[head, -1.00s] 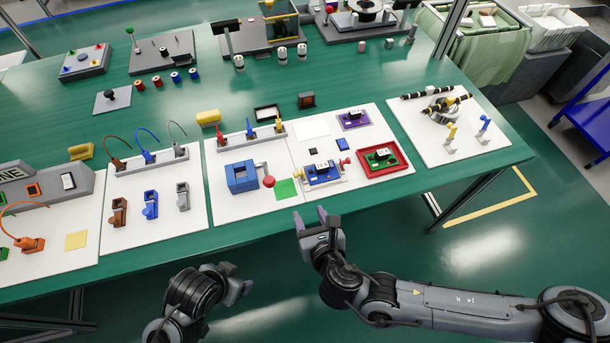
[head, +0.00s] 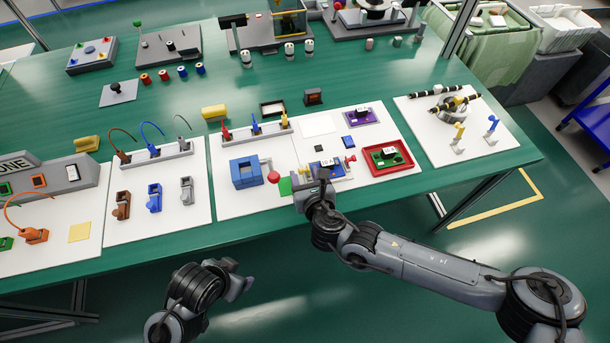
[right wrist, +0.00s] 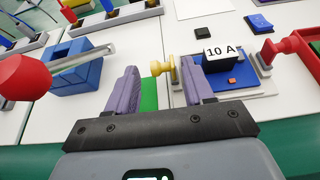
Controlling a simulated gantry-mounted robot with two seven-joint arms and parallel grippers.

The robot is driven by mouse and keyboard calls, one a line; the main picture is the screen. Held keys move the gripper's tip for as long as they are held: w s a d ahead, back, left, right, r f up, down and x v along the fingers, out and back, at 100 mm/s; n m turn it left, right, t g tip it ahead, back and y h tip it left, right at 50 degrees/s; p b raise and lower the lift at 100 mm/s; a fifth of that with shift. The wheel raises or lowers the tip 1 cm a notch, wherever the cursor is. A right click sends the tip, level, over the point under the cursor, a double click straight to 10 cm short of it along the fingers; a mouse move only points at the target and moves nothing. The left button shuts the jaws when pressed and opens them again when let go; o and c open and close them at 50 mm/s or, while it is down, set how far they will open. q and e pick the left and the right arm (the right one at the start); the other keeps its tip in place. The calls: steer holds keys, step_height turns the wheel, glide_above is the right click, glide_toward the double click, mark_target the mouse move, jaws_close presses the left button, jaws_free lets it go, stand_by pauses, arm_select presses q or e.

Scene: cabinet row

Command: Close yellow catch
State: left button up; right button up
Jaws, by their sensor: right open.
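The block lies on a grey base and also shows in the head view (head: 325,164). A red catch (right wrist: 284,47) is on its right side. My right gripper (right wrist: 160,88) is open and empty, its purple fingers pointing at the yellow catch, which appears between them, just beyond the tips. In the head view my right gripper (head: 312,182) hides part of the block's front left. My left gripper (head: 240,278) hangs low, away from the table.
A blue square frame (right wrist: 78,68) and a red ball-ended lever (right wrist: 25,76) stand left of my right gripper. A green patch (right wrist: 149,95) lies between the fingers. A red tray (head: 374,168) is to the right. Bare white panel lies in front of the blue frame.

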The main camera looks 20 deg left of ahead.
steer(key=shift+w+a+f, duration=0.1)
steer(key=shift+w, duration=0.05)
steer(key=c, duration=1)
steer(key=shift+o, duration=0.2)
steer(key=shift+m, duration=0.3)
steer(key=shift+w+d+m+g+y, duration=0.2)
steer(key=shift+d+m+g+y, duration=0.2)
steer(key=shift+m+y, duration=0.2)
steer(key=m, duration=0.1)
steer(key=y, duration=0.1)
steer(key=m, duration=0.1)
steer(key=shift+w+d+r+m+g+y+b, duration=0.25)
steer(key=shift+w+d+m+g+y+b, duration=0.05)
steer(key=shift+d+g+b, duration=0.1)
steer(key=shift+r, duration=0.1)
